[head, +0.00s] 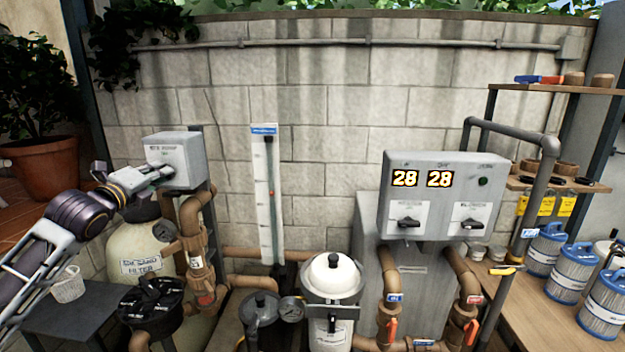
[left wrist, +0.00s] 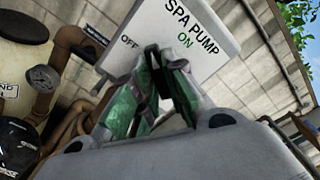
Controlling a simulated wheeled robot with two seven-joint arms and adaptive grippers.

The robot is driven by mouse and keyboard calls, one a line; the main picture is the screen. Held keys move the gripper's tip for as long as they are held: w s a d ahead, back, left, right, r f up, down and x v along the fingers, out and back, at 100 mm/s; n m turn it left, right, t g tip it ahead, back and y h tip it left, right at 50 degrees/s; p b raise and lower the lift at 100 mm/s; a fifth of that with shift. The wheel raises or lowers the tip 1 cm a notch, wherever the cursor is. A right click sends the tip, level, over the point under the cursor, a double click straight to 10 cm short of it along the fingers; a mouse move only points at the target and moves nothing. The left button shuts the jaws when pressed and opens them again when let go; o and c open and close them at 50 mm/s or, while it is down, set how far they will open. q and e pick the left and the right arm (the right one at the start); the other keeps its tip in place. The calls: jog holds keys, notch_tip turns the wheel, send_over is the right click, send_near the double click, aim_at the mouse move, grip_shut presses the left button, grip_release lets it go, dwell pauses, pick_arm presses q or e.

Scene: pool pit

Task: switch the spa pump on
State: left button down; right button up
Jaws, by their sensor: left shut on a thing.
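The spa pump switch box (head: 178,150) is a grey box on a post at the left of the head view. In the left wrist view the box (left wrist: 150,30) reads SPA PUMP, with OFF at the left and ON at the right. My left gripper (head: 165,173) is at the box's front face. In the left wrist view the gripper's green-padded fingers (left wrist: 162,75) are closed at the face just below the labels, on what I take to be the switch knob. The fingers mostly hide the knob, so its setting cannot be read. My right gripper is not in view.
A filter tank (head: 138,255) stands below the box, with brown pipes (head: 195,255) beside it. A heater cabinet (head: 440,170) with lit 28 displays and two black knobs stands right of centre. A shelf with blue cartridges (head: 605,305) is at the far right.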

pick_arm(q)
jog(key=shift+f+m+p, duration=0.1)
jog(key=shift+m+p, duration=2.3)
jog(key=shift+m, duration=3.6)
jog(key=c, duration=1.4)
grip_release()
jog(key=shift+o, duration=0.2)
jog(key=s+b, duration=0.6)
jog(key=s, duration=0.1)
jog(key=shift+a, duration=0.25)
